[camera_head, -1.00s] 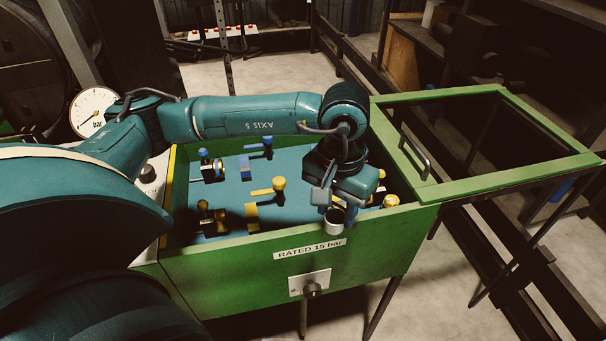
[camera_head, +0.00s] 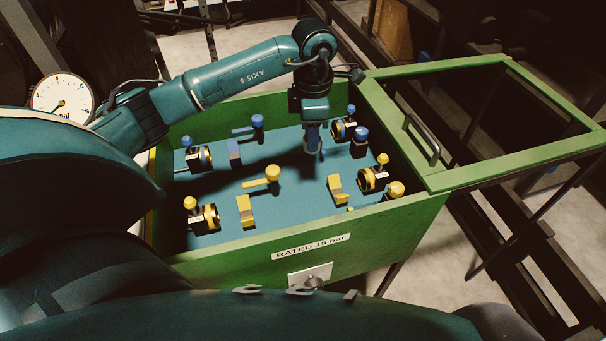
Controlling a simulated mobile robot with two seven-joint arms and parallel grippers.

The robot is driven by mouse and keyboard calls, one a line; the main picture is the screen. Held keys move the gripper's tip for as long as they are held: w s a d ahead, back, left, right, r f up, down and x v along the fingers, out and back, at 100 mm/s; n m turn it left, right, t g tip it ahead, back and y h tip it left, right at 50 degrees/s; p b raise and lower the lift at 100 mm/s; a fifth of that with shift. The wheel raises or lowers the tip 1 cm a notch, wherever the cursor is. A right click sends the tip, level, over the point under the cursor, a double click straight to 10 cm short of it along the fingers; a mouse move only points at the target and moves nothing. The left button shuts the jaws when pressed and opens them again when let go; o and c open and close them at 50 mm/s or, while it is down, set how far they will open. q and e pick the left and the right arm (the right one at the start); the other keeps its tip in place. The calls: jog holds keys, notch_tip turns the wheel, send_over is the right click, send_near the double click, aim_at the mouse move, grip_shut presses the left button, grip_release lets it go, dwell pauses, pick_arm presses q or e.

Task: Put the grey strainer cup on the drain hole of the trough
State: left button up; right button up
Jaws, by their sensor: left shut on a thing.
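The trough is the green-walled box (camera_head: 225,258) with a blue floor. My left gripper (camera_head: 313,152) is inside it, pointing down over the middle-right of the floor, its jaws shut. The grey strainer cup cannot be clearly made out now; the gripper and shadow hide most or all of it. I cannot tell how high the gripper is above the floor. The drain hole cannot be made out; a dark shadow lies on the floor around and left of the gripper. My right gripper is not clearly in view.
Yellow-handled fittings (camera_head: 271,174) and blue-handled fittings (camera_head: 257,124) stand on the trough floor around my left gripper. A green-framed lid (camera_head: 440,180) with a handle stands open at the right. A pressure gauge (camera_head: 62,98) is at the left.

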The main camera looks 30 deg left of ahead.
pick_arm(q)
jog(key=a+f+n, duration=0.1)
jog(key=f+n, duration=0.1)
jog(key=f, duration=0.1)
jog(key=a+f+n, duration=0.1)
jog(key=f+n, duration=0.1)
jog(key=f, duration=0.2)
jog(key=w+a+f+n, duration=0.1)
jog(key=f+n, duration=0.1)
jog(key=f, duration=0.2)
jog(key=shift+f+n+p, duration=0.25)
jog(key=shift+n+p, duration=0.15)
jog(key=shift+f, duration=0.15)
jog(key=o, duration=1)
jog(key=shift+r, duration=0.35)
jog(key=r, duration=0.6)
jog(key=r+b, duration=0.1)
jog(key=r, duration=0.4)
jog(key=shift+d+r, duration=0.2)
jog(key=shift+r, duration=0.15)
